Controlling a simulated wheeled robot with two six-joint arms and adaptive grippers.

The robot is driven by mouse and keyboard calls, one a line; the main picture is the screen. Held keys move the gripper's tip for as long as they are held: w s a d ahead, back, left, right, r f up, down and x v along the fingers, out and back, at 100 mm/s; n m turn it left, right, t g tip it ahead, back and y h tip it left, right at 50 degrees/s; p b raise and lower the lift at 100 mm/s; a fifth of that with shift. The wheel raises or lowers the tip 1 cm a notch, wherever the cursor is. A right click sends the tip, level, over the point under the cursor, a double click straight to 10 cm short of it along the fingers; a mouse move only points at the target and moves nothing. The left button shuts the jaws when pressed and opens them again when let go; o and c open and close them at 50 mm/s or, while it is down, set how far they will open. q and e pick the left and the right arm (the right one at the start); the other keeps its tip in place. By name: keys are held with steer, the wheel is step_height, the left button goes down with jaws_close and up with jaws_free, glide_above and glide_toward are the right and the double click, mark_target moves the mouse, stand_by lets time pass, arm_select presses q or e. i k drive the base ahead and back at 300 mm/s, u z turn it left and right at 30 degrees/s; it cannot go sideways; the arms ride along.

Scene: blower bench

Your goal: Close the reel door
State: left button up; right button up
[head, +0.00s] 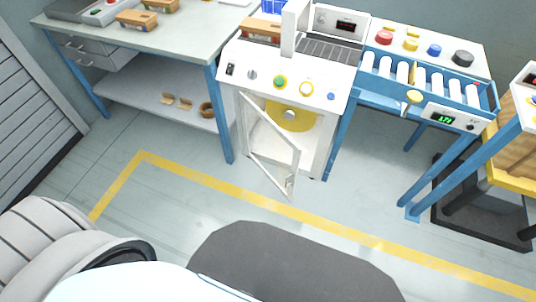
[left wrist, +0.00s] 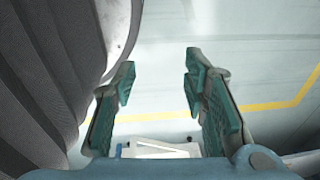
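The reel door (head: 295,165) is a white frame with a clear-looking middle on the front of the white machine (head: 312,76). It stands open, swung out toward me from its left side, with a small handle (head: 290,182) near its free lower corner. Behind it a yellow reel (head: 296,117) with a pale hub shows inside the compartment. My left gripper (left wrist: 158,84) is open in the left wrist view, its teal fingers apart with only floor between them. Its fingers do not show in the head view. My right gripper is not in view.
A bench with drawers (head: 140,50) and a lower shelf (head: 150,92) stands left of the machine. A blue roller conveyor (head: 440,98) adjoins it on the right. The floor in front is clear, crossed by a yellow line (head: 230,185). A pale object (left wrist: 160,150) at the wrist view's bottom is unclear.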

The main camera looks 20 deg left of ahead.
mark_target(243, 99)
steer(key=z, duration=0.05)
steer(key=k, duration=1.05)
steer(key=u, duration=0.85)
steer(key=i, duration=1.15)
steer(key=z, duration=0.8)
steer(key=i, duration=0.55)
steer(key=z, duration=0.45)
